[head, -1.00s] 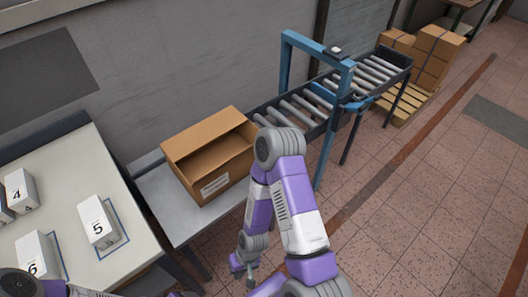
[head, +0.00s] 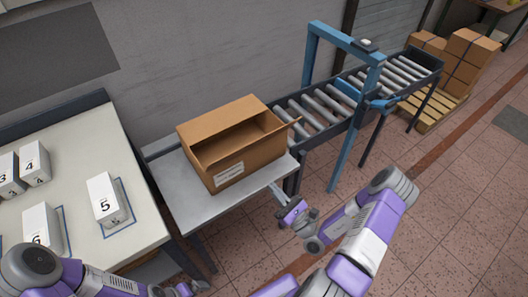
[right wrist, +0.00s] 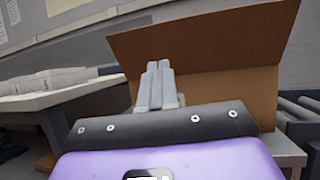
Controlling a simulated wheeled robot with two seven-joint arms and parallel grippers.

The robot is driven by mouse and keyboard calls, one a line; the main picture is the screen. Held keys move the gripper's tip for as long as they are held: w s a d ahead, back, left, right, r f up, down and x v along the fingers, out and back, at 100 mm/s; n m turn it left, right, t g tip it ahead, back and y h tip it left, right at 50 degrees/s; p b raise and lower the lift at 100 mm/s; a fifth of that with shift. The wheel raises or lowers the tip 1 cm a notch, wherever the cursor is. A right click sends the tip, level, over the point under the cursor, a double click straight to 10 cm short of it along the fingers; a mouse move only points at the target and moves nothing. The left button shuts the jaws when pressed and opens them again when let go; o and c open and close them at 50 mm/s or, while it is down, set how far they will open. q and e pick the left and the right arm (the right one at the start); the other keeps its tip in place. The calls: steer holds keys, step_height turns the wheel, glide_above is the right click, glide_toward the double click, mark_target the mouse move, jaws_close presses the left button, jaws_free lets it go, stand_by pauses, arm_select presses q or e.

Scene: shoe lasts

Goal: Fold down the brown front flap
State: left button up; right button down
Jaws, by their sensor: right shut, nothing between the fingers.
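The brown cardboard box (head: 240,165) stands on the grey end table, with a white label on its front side. Its top is open and the dark inside shows. A brown flap (right wrist: 200,42) stands up and leans outward above the box wall in the right wrist view; I cannot surely match it to one edge in the head view. My right gripper (head: 274,187) is beside the box's lower right corner, apart from it in the head view. Its fingers (right wrist: 156,84) are shut and empty, in front of the box wall below the flap. My left gripper (head: 182,290) is at the bottom edge, small and partly cut off.
A roller conveyor (head: 330,105) with a blue frame (head: 345,120) runs from the box to the back right. A white table (head: 70,150) with several numbered white blocks is at left. Strapped cartons (head: 468,60) stand on a pallet. The floor at right is clear.

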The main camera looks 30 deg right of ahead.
mark_target(259, 140)
steer(key=w+d+r+h, duration=0.1)
steer(key=w+r, duration=0.1)
steer(key=w, duration=0.1)
steer(key=w+r+m+h+b, duration=0.1)
steer(key=w+r, duration=0.1)
steer(key=w, duration=0.2)
steer(key=w+d+r+m+t+h, duration=0.1)
steer(key=w+r+h, duration=0.1)
steer(key=w, duration=0.2)
steer(key=shift+w+d+r+b, duration=0.2)
steer(key=shift+d+r+b, duration=0.1)
steer(key=shift+d+r, duration=0.1)
steer(key=shift+w+r, duration=0.1)
steer(key=shift+w, duration=0.05)
